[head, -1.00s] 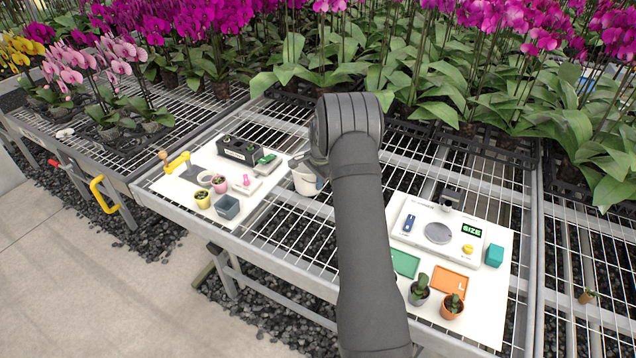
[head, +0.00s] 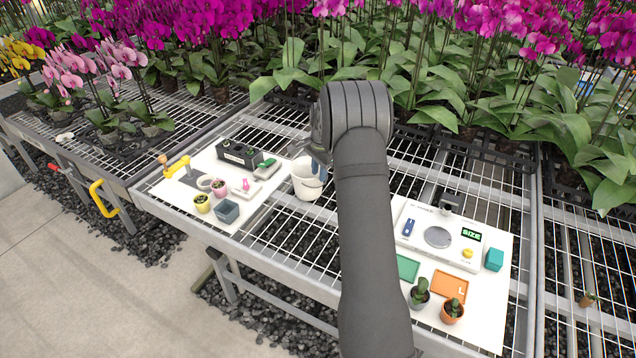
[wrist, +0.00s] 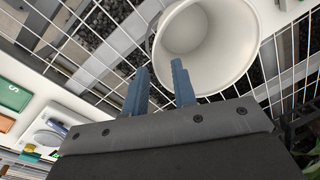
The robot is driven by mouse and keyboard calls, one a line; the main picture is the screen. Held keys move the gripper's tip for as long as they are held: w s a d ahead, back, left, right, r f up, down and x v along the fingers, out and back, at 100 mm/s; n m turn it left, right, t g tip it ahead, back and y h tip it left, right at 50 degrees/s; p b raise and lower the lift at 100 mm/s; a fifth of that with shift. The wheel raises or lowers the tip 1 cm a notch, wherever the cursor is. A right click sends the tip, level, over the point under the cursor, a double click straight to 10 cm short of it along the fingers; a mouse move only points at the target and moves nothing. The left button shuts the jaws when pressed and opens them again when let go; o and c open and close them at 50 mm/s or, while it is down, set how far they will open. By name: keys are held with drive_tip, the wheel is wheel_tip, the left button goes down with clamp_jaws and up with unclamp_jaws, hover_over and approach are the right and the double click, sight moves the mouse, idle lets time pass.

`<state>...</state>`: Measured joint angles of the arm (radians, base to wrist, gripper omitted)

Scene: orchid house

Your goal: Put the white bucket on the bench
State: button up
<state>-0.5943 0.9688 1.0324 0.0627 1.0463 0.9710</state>
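The white bucket (head: 303,187) stands on the wire-mesh bench (head: 262,232), just right of the left white board. In the wrist view the bucket (wrist: 238,78) shows its round mouth and hollow inside, with mesh around it. My gripper (head: 318,170) is at the bucket's right rim in the head view. In the wrist view the two blue-grey fingers of my gripper (wrist: 161,66) are apart with a clear gap. The right finger overlaps the bucket's mouth and the left one lies outside the rim. I cannot tell whether either finger touches the bucket.
The left board holds small pots, a grey box (head: 228,211) and a black crate (head: 241,154). The right board holds a scale (head: 438,237), green and orange trays (head: 450,287) and potted seedlings. Orchids line the back. Open mesh lies between the boards.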

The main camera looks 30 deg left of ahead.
sight(318, 184)
drive_tip(key=shift+s+d+r, duration=0.1)
drive_tip(key=shift+d+r, duration=0.05)
drive_tip(key=shift+r, duration=1.05)
drive_tip(key=shift+d+r, duration=0.1)
drive_tip(key=shift+r, duration=1.05)
drive_tip(key=shift+f, duration=0.1)
drive_tip(key=f, duration=0.4)
drive_tip(key=a+f, duration=0.1)
drive_tip(key=f, duration=0.7)
drive_tip(key=shift+w+a, duration=0.15)
drive_tip(key=shift+w, duration=0.15)
drive_tip(key=shift+r, duration=2)
